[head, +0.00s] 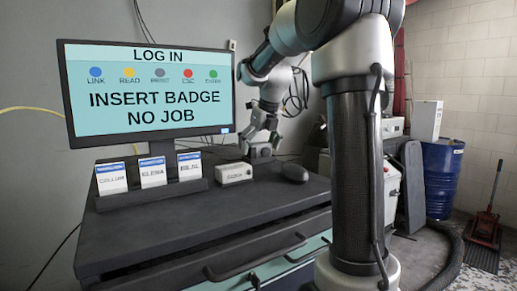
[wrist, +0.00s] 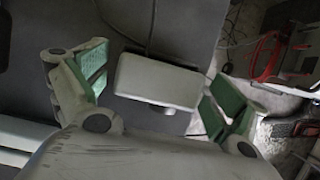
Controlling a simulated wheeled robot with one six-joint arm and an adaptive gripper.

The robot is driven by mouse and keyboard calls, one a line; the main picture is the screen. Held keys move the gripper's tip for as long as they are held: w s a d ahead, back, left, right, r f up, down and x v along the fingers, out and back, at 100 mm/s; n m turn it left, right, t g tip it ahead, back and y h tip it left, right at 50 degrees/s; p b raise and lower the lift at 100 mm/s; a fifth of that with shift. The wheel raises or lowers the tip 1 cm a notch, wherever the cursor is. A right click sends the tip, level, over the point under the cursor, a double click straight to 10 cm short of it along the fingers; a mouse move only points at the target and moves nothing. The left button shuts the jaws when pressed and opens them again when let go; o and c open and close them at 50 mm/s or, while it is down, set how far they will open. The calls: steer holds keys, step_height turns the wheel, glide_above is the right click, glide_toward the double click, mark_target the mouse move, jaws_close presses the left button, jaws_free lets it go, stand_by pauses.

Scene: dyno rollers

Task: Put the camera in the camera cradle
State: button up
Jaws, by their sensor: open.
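My gripper (head: 262,137) is open above the back of the dark desk, right of the monitor. In the wrist view my gripper (wrist: 158,97) has its green-padded fingers apart on either side of a pale grey box (wrist: 158,77). This box has a short round stub on its lower edge and looks like the camera. Gaps show between it and both finger pads, so it is not gripped. In the head view a small grey shape (head: 259,155) shows below the fingers, partly hidden by them. I cannot make out the camera cradle in either view.
The monitor (head: 146,91) reads "INSERT BADGE NO JOB". A rack (head: 150,193) with three badges, a small pale labelled box (head: 234,173) and a dark mouse (head: 295,172) stand on the desk (head: 200,225). A blue drum (head: 442,180) stands right. The desk's front is clear.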

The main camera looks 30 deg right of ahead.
steer(key=v, duration=1.1)
steer(key=shift+s+r, duration=0.2)
steer(key=shift+r, duration=0.1)
